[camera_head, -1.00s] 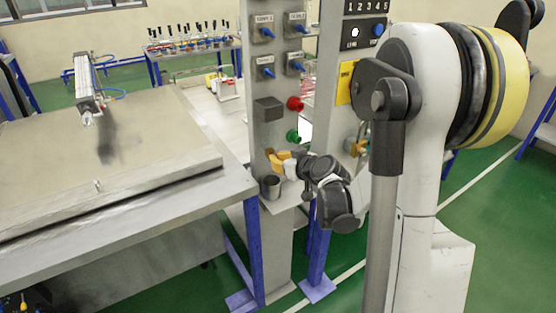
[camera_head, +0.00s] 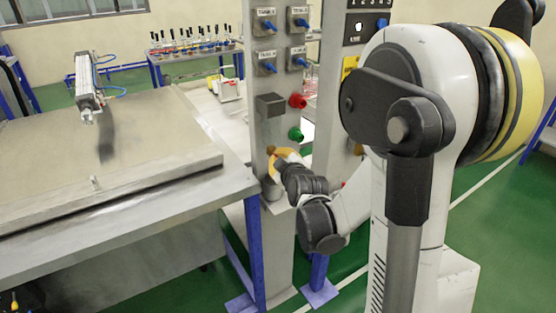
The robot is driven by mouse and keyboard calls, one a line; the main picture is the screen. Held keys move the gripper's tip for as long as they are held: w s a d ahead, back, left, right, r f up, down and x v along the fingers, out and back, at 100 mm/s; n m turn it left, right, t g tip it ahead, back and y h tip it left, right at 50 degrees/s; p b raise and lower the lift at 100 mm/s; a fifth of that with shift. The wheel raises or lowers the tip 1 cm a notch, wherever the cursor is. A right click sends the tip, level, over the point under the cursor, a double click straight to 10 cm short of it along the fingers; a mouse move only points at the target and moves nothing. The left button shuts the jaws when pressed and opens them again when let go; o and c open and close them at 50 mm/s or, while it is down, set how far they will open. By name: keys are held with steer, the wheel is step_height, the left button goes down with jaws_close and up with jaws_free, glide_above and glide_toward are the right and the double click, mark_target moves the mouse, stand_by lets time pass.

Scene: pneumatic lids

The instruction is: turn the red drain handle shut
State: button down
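No red handle can be made out clearly; the wrist and gripper cover the front of the grey column above a small metal cup (camera_head: 270,191). A small brass-brown fitting (camera_head: 270,150) shows on the column there, right at the gripper's end. My gripper (camera_head: 279,163), with a yellow-orange part showing, is against or just in front of this spot. Its fingers are too small and too covered to tell whether they are open or shut, or whether they touch anything.
A red knob (camera_head: 297,101) and a green knob (camera_head: 295,134) stick out from the column (camera_head: 258,90), below blue-handled valves (camera_head: 265,67). A metal table (camera_head: 120,215) with a flat lid (camera_head: 150,150) stands close on the left.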

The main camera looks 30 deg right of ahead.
stand_by(0.4)
steer(key=c, duration=1.6)
jaws_free()
steer(key=v, duration=1.2)
steer(key=shift+a, duration=0.15)
